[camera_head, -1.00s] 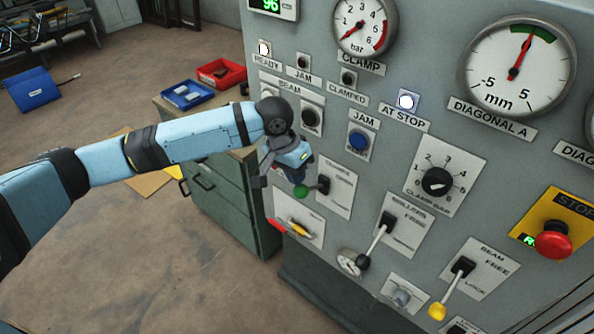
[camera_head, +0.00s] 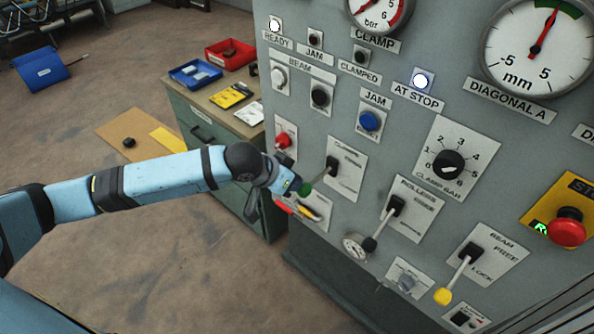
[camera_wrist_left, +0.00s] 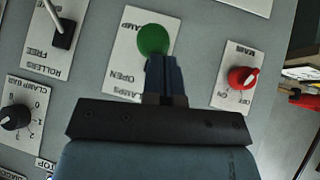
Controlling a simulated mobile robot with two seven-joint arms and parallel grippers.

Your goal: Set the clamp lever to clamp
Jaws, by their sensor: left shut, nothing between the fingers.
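The clamp lever has a green knob (camera_head: 304,189) on a short stem from a black pivot (camera_head: 332,165), on a white label plate (camera_head: 346,183). In the head view the stem slants down and left from the pivot. My left gripper (camera_head: 291,186) is at the knob, just left of it, and partly covers it. In the left wrist view the shut fingers (camera_wrist_left: 165,75) lie right against or over the lower edge of the green knob (camera_wrist_left: 153,38); contact is unclear. Nothing is held. My right gripper is not in view.
The rollers lever (camera_head: 383,222) and yellow-tipped beam lever (camera_head: 457,277) are to the right. A red rotary switch (camera_head: 284,141) sits left of the clamp plate, with screwdriver-like handles (camera_head: 297,209) below. A green cabinet (camera_head: 210,135) stands left of the panel.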

